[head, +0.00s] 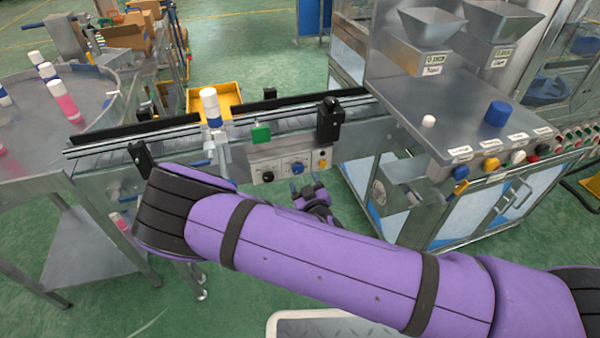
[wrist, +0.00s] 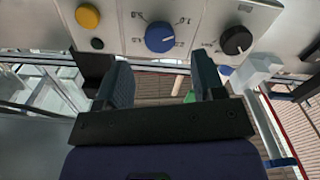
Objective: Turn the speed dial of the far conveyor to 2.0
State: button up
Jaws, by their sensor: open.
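A conveyor (head: 115,155) crosses the left half of the head view. Its front panel (head: 283,162) carries a black dial (head: 268,176), a blue dial (head: 297,167) and a yellow button (head: 322,162). The wrist view shows the blue dial (wrist: 160,37), with a white mark towards the right, the black dial (wrist: 236,40) and the yellow button (wrist: 88,16). My gripper (head: 306,183) is open and empty in front of the panel. In the wrist view, the blue dial lies beyond the gap between my fingertips (wrist: 164,72), apart from them.
A white and blue can (head: 210,107) stands at the conveyor. A green box (head: 261,133) and a black post (head: 329,120) are on its near rail. A steel machine (head: 470,100) with buttons stands at right. A round table (head: 25,120) holds several cans at left.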

aim_at(299, 170)
jog(key=shift+x, duration=2.45)
jog(key=c, duration=0.9)
jog(key=shift+m, duration=0.4)
jog(key=m, duration=0.5)
jog(key=shift+d+m, duration=0.1)
jog(key=shift+m, duration=0.2)
jog(key=m, duration=0.5)
jog(key=shift+m, duration=0.3)
